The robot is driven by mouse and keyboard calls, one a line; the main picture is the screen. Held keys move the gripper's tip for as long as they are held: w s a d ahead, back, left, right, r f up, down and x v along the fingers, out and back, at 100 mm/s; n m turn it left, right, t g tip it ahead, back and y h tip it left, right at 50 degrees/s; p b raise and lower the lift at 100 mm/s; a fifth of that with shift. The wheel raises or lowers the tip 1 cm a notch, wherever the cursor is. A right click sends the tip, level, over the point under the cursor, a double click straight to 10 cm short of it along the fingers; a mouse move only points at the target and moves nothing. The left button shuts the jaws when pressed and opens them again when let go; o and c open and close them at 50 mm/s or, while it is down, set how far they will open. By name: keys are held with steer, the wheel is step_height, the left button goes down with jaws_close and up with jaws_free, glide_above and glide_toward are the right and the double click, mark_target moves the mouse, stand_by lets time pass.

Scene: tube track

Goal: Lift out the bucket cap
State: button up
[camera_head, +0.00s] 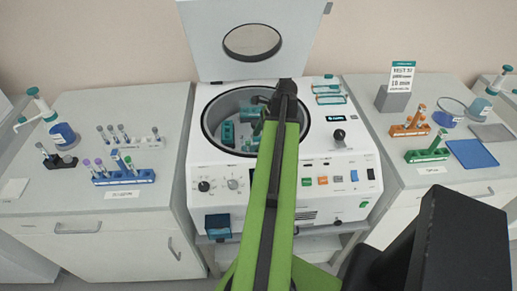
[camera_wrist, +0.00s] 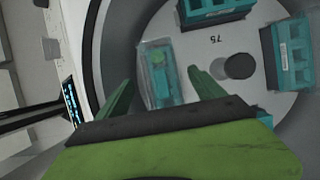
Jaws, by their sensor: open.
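A clear, teal-tinted bucket cap (camera_wrist: 160,72) shows in the wrist view, over a bucket in the centrifuge rotor; a green round spot shows through it. My gripper (camera_wrist: 160,92) is open, with one green finger on each side of the cap in the picture. I cannot tell whether the fingers touch it or how high they are above it. In the head view my gripper (camera_head: 282,98) reaches over the open centrifuge bowl (camera_head: 208,118), and my arm hides part of the bowl. Teal buckets (camera_wrist: 292,55) without visible caps sit elsewhere on the rotor (camera_wrist: 225,55).
The centrifuge lid (camera_head: 215,50) stands open behind the bowl. Clear framed pieces (camera_head: 328,98) lie on the machine's top right. Tube racks (camera_head: 125,177) stand on the left bench, and orange (camera_head: 410,130) and green racks (camera_head: 428,155) on the right. The bowl wall (camera_wrist: 128,35) is close to my left finger.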

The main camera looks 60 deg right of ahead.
mark_target(255, 147)
steer(key=b+x, duration=0.2)
steer(key=x, duration=0.1)
steer(key=b+x, duration=0.1)
steer(key=b, duration=0.1)
steer(key=shift+s+d+f, duration=0.1)
steer(key=shift+d+f, duration=0.15)
steer(key=shift+f, duration=0.25)
steer(key=shift+a+f, duration=0.1)
steer(key=c, duration=1.4)
